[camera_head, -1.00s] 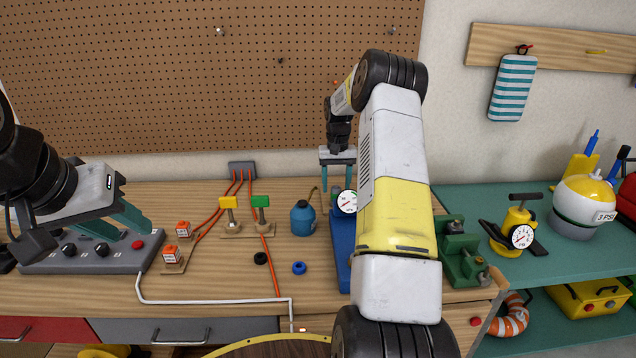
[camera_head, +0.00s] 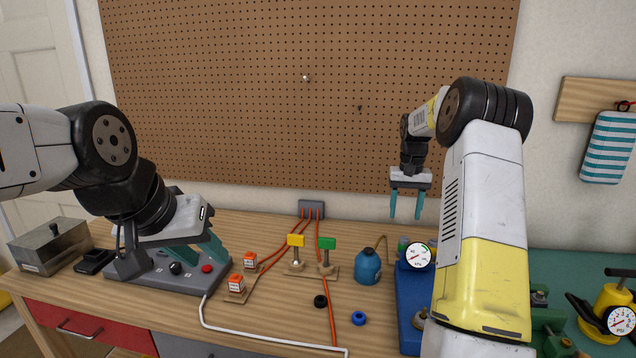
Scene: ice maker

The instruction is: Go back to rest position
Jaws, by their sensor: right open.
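My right gripper (camera_head: 406,213) hangs in front of the pegboard, above the back of the workbench. Its two teal fingers point down, apart, with nothing between them. My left gripper (camera_head: 208,252) is low over the grey control panel (camera_head: 190,277) at the left of the bench. Its teal fingers overlap from this angle, so I cannot tell their gap or whether they touch the panel. The panel's red button (camera_head: 207,268) and a black knob (camera_head: 176,268) show beside it. My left arm hides part of the panel.
A blue bottle (camera_head: 368,267), yellow switch (camera_head: 296,241), green switch (camera_head: 327,244) and blue gauge stand (camera_head: 410,290) stand on the wooden bench. A metal box (camera_head: 48,248) is at far left. The pegboard (camera_head: 270,110) closes off the back.

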